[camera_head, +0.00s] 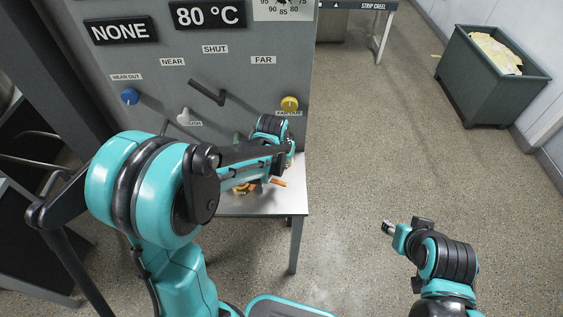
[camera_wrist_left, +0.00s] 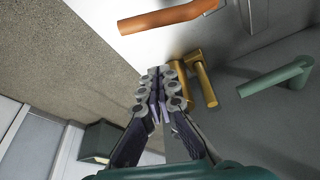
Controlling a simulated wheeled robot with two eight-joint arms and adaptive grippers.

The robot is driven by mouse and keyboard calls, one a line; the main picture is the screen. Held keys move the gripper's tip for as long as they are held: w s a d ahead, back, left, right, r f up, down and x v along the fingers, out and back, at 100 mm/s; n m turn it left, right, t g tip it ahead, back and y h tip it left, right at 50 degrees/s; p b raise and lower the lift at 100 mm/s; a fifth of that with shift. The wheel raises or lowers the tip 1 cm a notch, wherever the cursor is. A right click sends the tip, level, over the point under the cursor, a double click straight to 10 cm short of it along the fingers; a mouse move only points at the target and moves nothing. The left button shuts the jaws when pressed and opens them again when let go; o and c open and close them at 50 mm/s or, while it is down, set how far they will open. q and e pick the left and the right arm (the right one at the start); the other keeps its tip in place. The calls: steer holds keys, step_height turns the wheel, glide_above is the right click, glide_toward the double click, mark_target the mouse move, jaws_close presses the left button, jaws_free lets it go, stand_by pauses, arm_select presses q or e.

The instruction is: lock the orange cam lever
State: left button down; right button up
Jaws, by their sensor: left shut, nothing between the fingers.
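The orange cam lever (camera_wrist_left: 170,17) runs along the top of the left wrist view as a rounded bar, with its right end near a bracket at the picture's edge. In the head view a small orange end (camera_head: 279,182) shows below my left arm; my arm hides much of that spot. My left gripper (camera_wrist_left: 160,78) is shut and empty, its fingertips apart from the orange lever and beside a yellow lever (camera_wrist_left: 204,82). My right gripper (camera_head: 390,228) is at the lower right over open floor; its fingers are too small to read.
A green lever (camera_wrist_left: 275,78) sticks out right of the yellow one. The grey panel (camera_head: 225,62) has a black pointer handle (camera_head: 207,92), a blue knob (camera_head: 129,97) and a yellow knob (camera_head: 289,103). A green bin (camera_head: 490,85) stands far right; the floor between is clear.

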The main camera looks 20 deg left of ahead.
arm_select(q)
steer(key=s, duration=0.1)
steer(key=s+f, duration=0.1)
steer(key=s+b, duration=0.1)
steer(key=shift+s+a+f, duration=0.15)
steer(key=shift+s+f, duration=0.05)
steer(key=shift+f, duration=0.2)
steer(key=shift+s+m, duration=0.35)
steer(key=shift+m, duration=0.15)
steer(key=s+a+m+g+h, duration=0.1)
steer(key=s+a+m+h, duration=0.1)
steer(key=s+m, duration=0.4)
steer(key=shift+a+m+h, duration=0.4)
steer(key=shift+a+m, duration=0.05)
steer(key=shift+m, duration=0.55)
steer(key=shift+s, duration=0.15)
stand_by(0.5)
